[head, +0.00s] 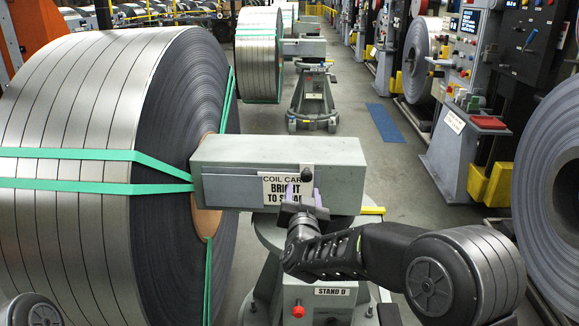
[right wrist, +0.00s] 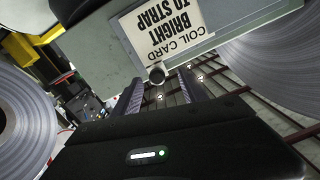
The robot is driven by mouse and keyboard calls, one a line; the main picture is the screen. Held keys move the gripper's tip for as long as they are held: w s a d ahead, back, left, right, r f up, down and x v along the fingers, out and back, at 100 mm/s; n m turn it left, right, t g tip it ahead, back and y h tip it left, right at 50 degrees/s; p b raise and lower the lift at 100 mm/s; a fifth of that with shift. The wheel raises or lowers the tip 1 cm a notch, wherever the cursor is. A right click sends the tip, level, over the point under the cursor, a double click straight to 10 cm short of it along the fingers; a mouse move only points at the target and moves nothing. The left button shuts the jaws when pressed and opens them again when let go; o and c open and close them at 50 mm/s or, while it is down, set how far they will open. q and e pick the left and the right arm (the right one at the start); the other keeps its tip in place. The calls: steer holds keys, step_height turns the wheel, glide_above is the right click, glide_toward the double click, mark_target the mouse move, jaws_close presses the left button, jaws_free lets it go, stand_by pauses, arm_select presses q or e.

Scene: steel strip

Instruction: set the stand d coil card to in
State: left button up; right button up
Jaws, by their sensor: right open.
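The coil card (head: 275,190) is a white plate lettered "COIL CARD BRIGHT TO STRAP", on the front face of the grey block of stand D (head: 332,291). It also shows upside down in the right wrist view (right wrist: 172,32). A small dark round knob (head: 307,174) sits at the card's right end; in the right wrist view the knob (right wrist: 157,75) is near the fingertips. My right gripper (head: 303,193) is open in front of the knob and covers part of the card. I cannot tell whether the fingers touch the knob. My left gripper is not in view.
A large strapped steel coil (head: 95,100) fills the left, beside the block. A red button (head: 298,309) sits low on the stand. Another coil stand (head: 312,95) is farther back. A control cabinet (head: 463,135) and another coil (head: 550,185) stand right. Open floor lies between.

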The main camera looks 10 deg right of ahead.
mark_target(307, 178)
steer(key=shift+w+d+r+h, duration=0.3)
steer(key=shift+d+r+h, duration=0.1)
steer(key=shift+d+r, duration=0.05)
steer(key=shift+s+r, duration=0.25)
steer(key=shift+s, duration=0.05)
steer(key=shift+w+f, duration=0.1)
steer(key=shift+f, duration=0.05)
steer(key=shift+x, duration=3.9)
steer(key=shift+c, duration=0.4)
jaws_close()
